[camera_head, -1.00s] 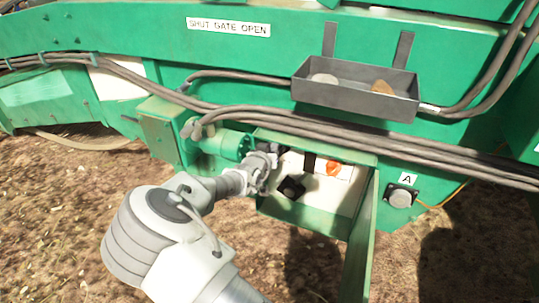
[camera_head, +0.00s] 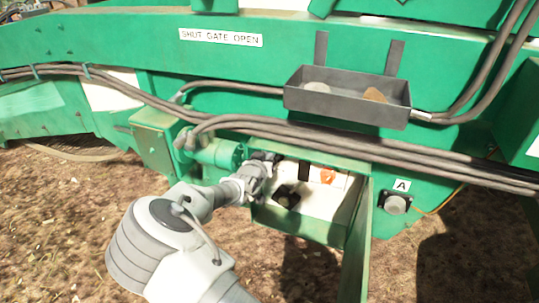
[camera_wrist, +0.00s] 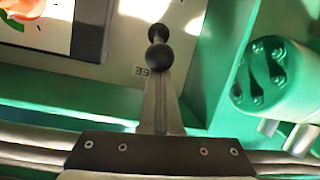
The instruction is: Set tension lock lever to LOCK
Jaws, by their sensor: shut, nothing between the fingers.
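In the head view, my gripper (camera_head: 264,158) is at the upper left of an open green box (camera_head: 300,222) with a pale panel inside. In the wrist view, my shut gripper (camera_wrist: 160,78) points up the picture, with nothing between its fingers. A lever with a black ball knob (camera_wrist: 160,54) shows right at the fingertips; I cannot tell whether they touch. A second, smaller dark round part is just beyond it. Part of a label (camera_wrist: 147,71), reading upside down like "EE", is beside the knob. No LOCK marking is visible.
The panel also has an orange part (camera_head: 327,175) and a black fitting (camera_head: 286,197). The box's open door (camera_head: 357,245) stands at its right. Cables (camera_head: 300,135) run just above. A green cylinder (camera_wrist: 275,75) is at the right in the wrist view. A grey tray (camera_head: 345,105) hangs above.

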